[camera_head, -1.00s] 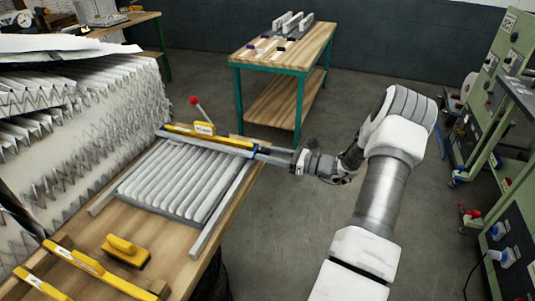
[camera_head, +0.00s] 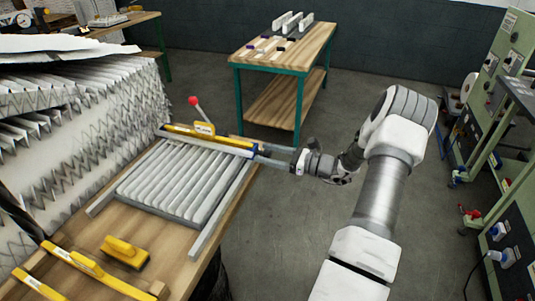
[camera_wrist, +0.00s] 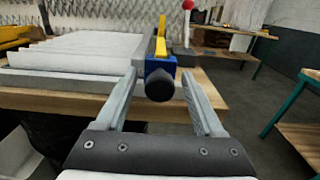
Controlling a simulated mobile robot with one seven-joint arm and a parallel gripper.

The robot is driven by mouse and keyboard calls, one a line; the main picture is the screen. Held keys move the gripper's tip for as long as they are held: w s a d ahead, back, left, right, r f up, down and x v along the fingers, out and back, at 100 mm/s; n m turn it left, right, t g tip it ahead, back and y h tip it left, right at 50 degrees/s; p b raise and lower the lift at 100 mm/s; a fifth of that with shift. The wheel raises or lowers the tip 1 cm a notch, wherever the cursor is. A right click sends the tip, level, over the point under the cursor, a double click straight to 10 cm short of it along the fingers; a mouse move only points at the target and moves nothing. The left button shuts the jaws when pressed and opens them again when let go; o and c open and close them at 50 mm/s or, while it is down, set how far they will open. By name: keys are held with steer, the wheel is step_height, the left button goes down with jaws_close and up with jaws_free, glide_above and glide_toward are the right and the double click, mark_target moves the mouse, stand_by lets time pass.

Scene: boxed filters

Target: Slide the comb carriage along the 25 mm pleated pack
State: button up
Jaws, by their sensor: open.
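The comb carriage (camera_head: 225,143) is a yellow and blue bar with a label, lying across the far end of the white pleated pack (camera_head: 180,182). In the wrist view its blue end block (camera_wrist: 160,66) faces me with a round black knob (camera_wrist: 159,86). My gripper (camera_head: 262,154) is at the carriage's right end. In the wrist view its two fingers (camera_wrist: 159,80) are spread on either side of the knob, with visible gaps. Contact with the block behind cannot be told.
A red-ball lever (camera_head: 195,102) stands just behind the carriage. A grey rail (camera_head: 220,212) runs along the pack's right side. A yellow-handled brush (camera_head: 125,250) and yellow bars (camera_head: 95,270) lie in front. Large pleated stacks (camera_head: 75,130) stand left.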

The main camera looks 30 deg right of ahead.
steer(key=v, duration=1.7)
steer(key=shift+s+b, duration=0.2)
steer(key=shift+b, duration=0.2)
steer(key=shift+d, duration=0.15)
